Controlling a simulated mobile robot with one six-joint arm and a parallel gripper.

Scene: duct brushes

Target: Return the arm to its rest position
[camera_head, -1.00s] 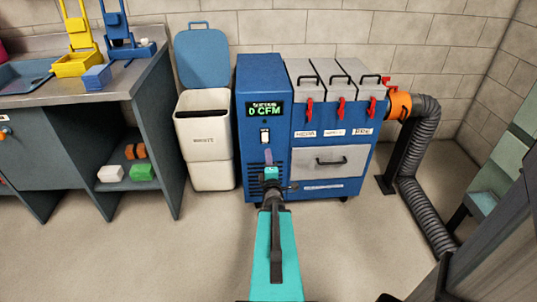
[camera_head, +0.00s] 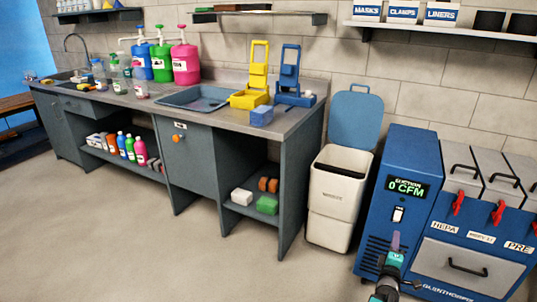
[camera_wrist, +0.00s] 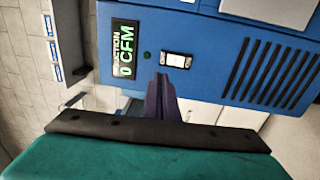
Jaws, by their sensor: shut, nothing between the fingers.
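My gripper (camera_head: 395,241) is in the lower right of the head view, in front of the blue suction machine (camera_head: 409,163). Its purple fingers are shut and hold nothing. My teal and dark wrist shows just below them, and the rest of the arm is cut off by the lower edge. In the wrist view the purple fingers (camera_wrist: 160,98) are together, below the white switch (camera_wrist: 176,60) and the "0 CFM" display (camera_wrist: 124,50) in the picture. I cannot tell the exact gap to the panel.
A white bin (camera_head: 335,197) with a raised blue lid (camera_head: 355,122) stands left of the machine. A grey workbench (camera_head: 190,165) with bottles, a sink and yellow and blue wringers runs along the wall. Shelves hang above. The floor (camera_head: 150,240) in front is clear.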

